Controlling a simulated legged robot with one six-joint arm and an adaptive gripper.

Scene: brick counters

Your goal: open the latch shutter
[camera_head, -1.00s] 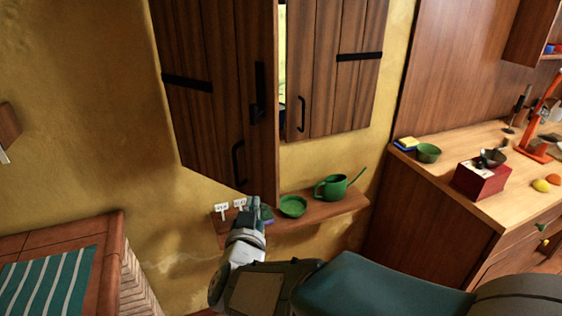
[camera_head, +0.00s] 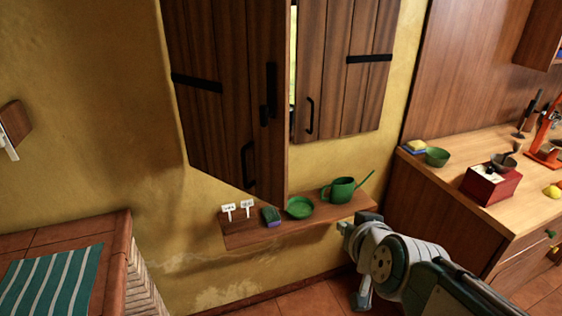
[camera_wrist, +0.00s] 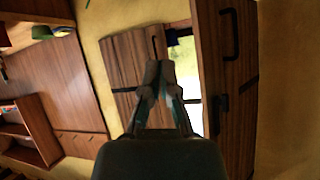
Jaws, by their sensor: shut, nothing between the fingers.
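The wooden shutter has two leaves. The left leaf (camera_head: 215,125) is swung out from the wall, with a black handle (camera_head: 248,165) and a black latch (camera_head: 269,92) near its free edge. The right leaf (camera_head: 345,75) looks close to the wall and has its own black handle (camera_head: 310,115). A bright gap shows between them. My gripper (camera_head: 345,228) is below and right of the shutter in the head view, apart from it. In the wrist view, my gripper (camera_wrist: 161,68) has its fingertips together and empty, with both leaves beyond it.
A wall shelf (camera_head: 240,232) below the shutter holds white tags, a sponge, a green dish (camera_head: 299,207) and a green watering can (camera_head: 340,190). A wooden counter (camera_head: 460,190) with several objects stands right. A brick counter (camera_head: 112,240) with a striped cloth stands left.

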